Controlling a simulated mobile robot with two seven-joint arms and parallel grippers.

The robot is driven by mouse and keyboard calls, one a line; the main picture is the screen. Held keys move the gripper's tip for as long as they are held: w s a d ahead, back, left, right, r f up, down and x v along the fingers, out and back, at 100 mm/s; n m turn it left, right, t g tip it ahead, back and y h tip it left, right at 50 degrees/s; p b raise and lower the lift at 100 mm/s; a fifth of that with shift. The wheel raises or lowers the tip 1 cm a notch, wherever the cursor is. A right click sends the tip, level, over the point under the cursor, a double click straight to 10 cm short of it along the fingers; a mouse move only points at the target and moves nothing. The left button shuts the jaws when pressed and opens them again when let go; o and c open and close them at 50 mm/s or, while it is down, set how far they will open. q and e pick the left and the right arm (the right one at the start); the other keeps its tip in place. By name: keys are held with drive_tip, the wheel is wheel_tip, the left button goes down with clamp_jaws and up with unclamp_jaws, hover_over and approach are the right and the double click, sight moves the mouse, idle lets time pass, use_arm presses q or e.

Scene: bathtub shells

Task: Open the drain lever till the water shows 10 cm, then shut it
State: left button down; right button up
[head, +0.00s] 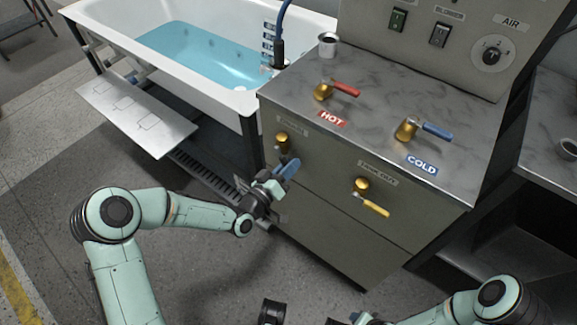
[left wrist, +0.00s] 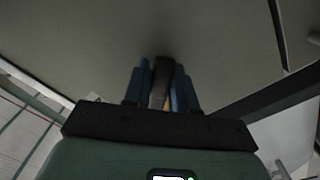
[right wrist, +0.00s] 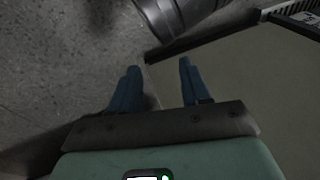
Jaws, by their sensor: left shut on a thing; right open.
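The drain lever has a brass hub (head: 283,140) on the left of the cabinet front, under a label too small to read. My left gripper (head: 286,172) is shut on its handle just below the hub. In the left wrist view the dark handle (left wrist: 161,84) shows between the blue fingers; in the head view the gripper mostly hides it. The white bathtub shell (head: 110,37) holds blue water (head: 205,55). Blue level marks (head: 268,44) run up its inner right wall, but their figures are unreadable. My right gripper (right wrist: 158,86) is open and empty, low near the cabinet.
A yellow-handled lever (head: 372,206) is on the cabinet front (head: 330,225). The red HOT lever (head: 340,88) and blue COLD lever (head: 432,130) are on top, with a metal cup (head: 328,45).

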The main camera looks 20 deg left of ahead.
use_arm(q)
drive_tip(key=c, duration=1)
unclamp_jaws()
drive_tip(key=p+v, duration=0.2)
drive_tip(key=v, duration=1.1)
drive_tip(key=shift+s, duration=0.25)
use_arm(e)
drive_tip(key=shift+g+y, duration=0.4)
drive_tip(key=shift+g, duration=0.1)
drive_tip(key=s+r, duration=0.1)
drive_tip(key=s+a, duration=0.1)
drive_tip(key=s+a+r, duration=0.1)
drive_tip(key=shift+s+r, duration=0.35)
drive_tip(key=shift+s, duration=0.05)
